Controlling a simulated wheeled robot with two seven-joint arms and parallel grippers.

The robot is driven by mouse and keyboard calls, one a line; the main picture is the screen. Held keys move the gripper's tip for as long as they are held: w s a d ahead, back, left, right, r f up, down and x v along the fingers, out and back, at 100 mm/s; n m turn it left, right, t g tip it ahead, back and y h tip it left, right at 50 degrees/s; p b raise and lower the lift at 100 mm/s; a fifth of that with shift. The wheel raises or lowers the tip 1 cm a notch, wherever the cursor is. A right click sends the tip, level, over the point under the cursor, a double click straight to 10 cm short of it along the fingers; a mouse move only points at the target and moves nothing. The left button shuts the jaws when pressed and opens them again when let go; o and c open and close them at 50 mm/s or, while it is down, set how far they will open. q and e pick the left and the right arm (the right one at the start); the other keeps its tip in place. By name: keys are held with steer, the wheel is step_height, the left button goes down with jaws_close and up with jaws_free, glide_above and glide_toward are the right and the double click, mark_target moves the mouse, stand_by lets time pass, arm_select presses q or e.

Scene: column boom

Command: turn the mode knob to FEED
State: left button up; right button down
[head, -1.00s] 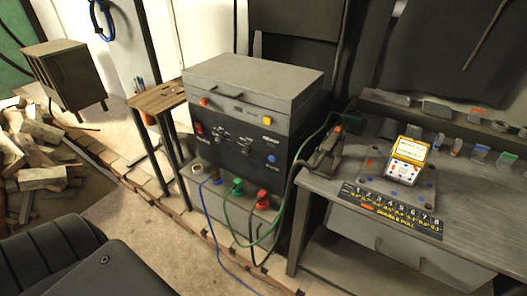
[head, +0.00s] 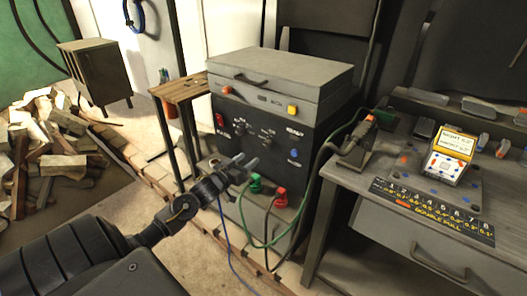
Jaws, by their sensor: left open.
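The welder-like machine (head: 240,155) stands in the middle, with a grey lid and a dark front panel. Small dark knobs (head: 267,131) with white marks sit mid-panel. A red switch (head: 220,120) is at the panel's left, a yellow button (head: 292,109) at upper right and a blue knob (head: 294,153) at lower right. Labels are too small to read, so I cannot tell which is the mode knob or where it points. My left gripper (head: 247,165) is open and empty, in front of the panel's lower left, below the knobs; I see no contact. My right gripper is not in view.
Green (head: 255,183) and red (head: 281,196) cable plugs sit below the panel, with cables hanging in front. A workbench (head: 345,178) with a handset and a numbered chart (head: 432,211) is at right. A small wooden table (head: 180,88) stands at left.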

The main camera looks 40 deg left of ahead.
mark_target(266, 145)
arm_select(q)
steer(key=w, duration=0.9)
steer(key=shift+w+a+b, duration=0.25)
steer(key=shift+w+b, duration=0.1)
steer(key=shift+w, duration=0.55)
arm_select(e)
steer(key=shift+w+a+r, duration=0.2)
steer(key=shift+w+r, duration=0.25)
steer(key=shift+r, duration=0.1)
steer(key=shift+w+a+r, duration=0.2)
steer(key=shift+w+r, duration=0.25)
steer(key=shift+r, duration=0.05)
arm_select(q)
steer(key=c, duration=1)
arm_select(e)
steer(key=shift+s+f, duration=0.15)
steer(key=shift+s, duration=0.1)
